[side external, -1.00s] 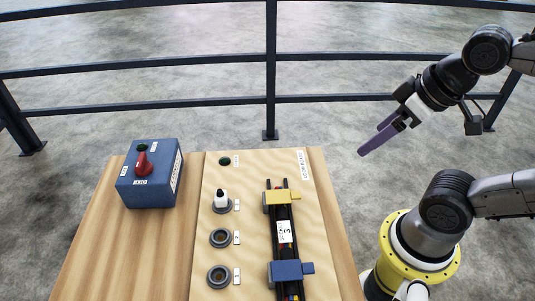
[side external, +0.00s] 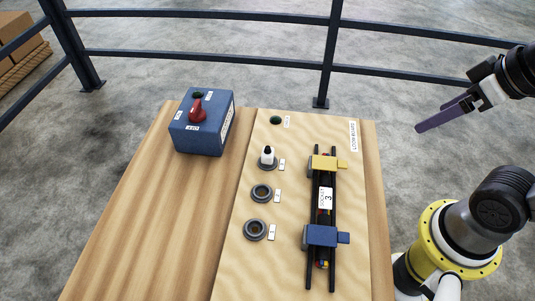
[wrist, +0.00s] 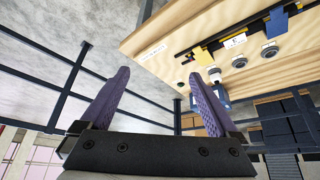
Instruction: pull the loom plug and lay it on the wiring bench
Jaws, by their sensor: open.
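A white plug with a black top (side external: 267,157), which looks like the loom plug, stands upright in the upper grey ring socket on the pale loom board. It also shows in the wrist view (wrist: 215,76). The board lies on the wooden wiring bench (side external: 140,225), whose left part is bare. My gripper (side external: 430,123) is in the air right of the bench, well apart from the plug. In the wrist view its two purple fingers (wrist: 158,78) are spread, with nothing between them.
Two empty ring sockets (side external: 262,194) (side external: 255,229) sit below the plug. A black cable trough (side external: 319,268) with a yellow clamp (side external: 327,163) and a blue clamp (side external: 322,236) runs to their right. A blue box with a red knob (side external: 203,124) stands at the back left. Dark railings (side external: 200,53) lie behind.

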